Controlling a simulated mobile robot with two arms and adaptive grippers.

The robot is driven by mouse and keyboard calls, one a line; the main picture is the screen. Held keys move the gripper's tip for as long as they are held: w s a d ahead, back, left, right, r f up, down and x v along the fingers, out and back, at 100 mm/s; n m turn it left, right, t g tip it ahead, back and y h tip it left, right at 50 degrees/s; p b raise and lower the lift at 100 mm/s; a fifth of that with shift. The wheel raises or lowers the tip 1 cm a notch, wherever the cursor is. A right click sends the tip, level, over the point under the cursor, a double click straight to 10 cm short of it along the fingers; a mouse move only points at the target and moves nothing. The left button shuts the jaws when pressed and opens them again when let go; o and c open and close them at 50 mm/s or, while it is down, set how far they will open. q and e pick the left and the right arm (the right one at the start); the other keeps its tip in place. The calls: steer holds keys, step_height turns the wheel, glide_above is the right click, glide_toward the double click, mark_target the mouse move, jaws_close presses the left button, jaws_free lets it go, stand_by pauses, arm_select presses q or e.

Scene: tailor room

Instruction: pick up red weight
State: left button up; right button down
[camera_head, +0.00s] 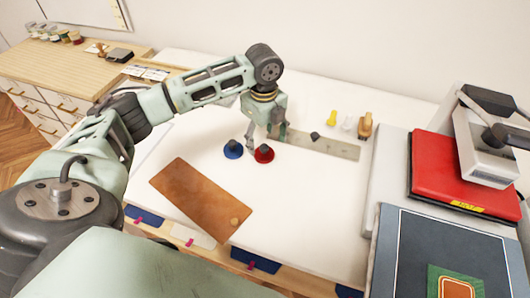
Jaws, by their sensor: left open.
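The red weight (264,154) stands on the white table, a red round base with a dark knob on top. A similar blue weight (233,150) stands just to its left. My left gripper (262,143) is open and points down, right behind and above the red weight. One finger shows between the two weights and the other is to the right, near the red weight's knob. I cannot tell whether the fingers touch it. My right gripper is not in view.
A brown leather piece (195,200) lies at front left. A grey-green strip (325,146) lies behind right, near a small dark object (315,136) and small yellow (332,118) and tan (365,124) items. The front middle table is clear.

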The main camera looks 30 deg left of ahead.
mark_target(264, 147)
arm_select(q)
step_height(264, 147, down, 5)
steer(key=shift+r+p, duration=0.2)
steer(key=shift+p, duration=0.5)
steer(key=shift+f, duration=0.2)
steer(key=c, duration=1.5)
steer(key=shift+r, duration=0.15)
